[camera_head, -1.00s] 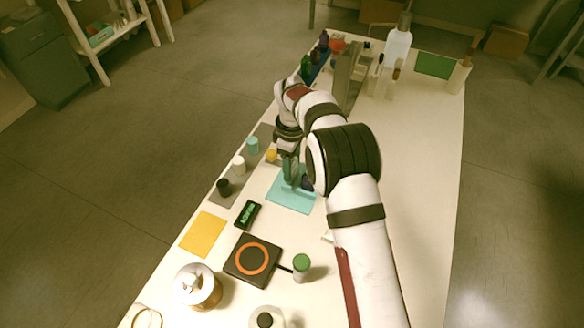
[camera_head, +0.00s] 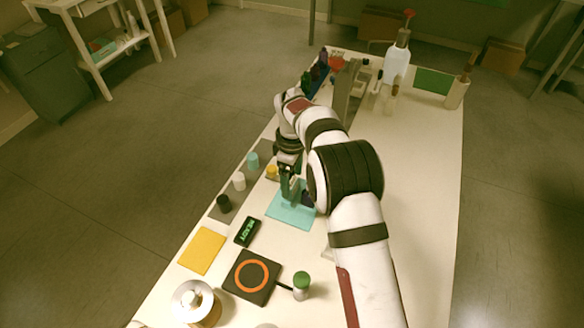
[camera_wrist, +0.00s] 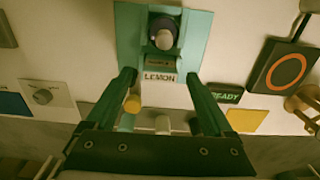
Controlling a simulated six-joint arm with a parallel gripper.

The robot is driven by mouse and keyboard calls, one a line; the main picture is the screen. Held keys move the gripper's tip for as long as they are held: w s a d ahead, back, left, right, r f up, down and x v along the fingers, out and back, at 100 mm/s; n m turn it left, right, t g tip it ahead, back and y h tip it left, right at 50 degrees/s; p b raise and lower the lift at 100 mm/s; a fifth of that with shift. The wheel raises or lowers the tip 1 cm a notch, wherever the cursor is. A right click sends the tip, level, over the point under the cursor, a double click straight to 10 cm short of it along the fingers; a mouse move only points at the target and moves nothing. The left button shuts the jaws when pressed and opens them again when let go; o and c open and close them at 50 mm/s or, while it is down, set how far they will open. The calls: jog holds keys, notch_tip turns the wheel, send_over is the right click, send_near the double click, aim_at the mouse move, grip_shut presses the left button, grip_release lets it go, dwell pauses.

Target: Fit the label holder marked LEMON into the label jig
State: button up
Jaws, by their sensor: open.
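The white label holder marked LEMON (camera_wrist: 159,77) lies between my gripper's fingertips in the wrist view, at the near edge of a teal mat (camera_wrist: 196,38). My gripper (camera_wrist: 160,75) is open, with one green finger on each side of it. A strip with small, unreadable print (camera_wrist: 162,63) sits just behind the label; I cannot tell whether this is the label jig or whether the holder is seated in it. In the head view my gripper (camera_head: 290,192) is low over the teal mat (camera_head: 284,215), and the label is hidden there.
A dark rounded piece with a pale top (camera_wrist: 163,35) stands on the mat behind the label. Black, white and turquoise cylinders (camera_head: 239,181) stand left of the mat. A READY display (camera_head: 247,232), yellow sheet (camera_head: 202,250) and orange-ringed pad (camera_head: 251,277) are nearer.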

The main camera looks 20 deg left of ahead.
aim_at(292, 183)
notch_tip(292, 183, up, 9)
jog(key=s+d+r+m, duration=0.4)
jog(key=d+r+m, duration=0.1)
jog(key=d, duration=0.3)
jog(key=s+d+r+m, duration=0.3)
jog(key=d+r+m, duration=0.15)
jog(key=d, duration=0.25)
jog(key=s+d+f+m, duration=0.1)
jog(key=s+d+m, duration=0.3)
jog(key=s, duration=0.3)
jog(key=s+d+f+m+y, duration=0.1)
jog(key=s+d+m, duration=0.3)
jog(key=s, duration=0.4)
jog(key=s+d+f+m, duration=0.1)
jog(key=s+d+m, duration=0.2)
jog(key=s+m, duration=0.3)
jog(key=shift+s+d+f+y, duration=0.25)
jog(key=shift+s+d+y, duration=0.15)
jog(key=shift+s, duration=0.7)
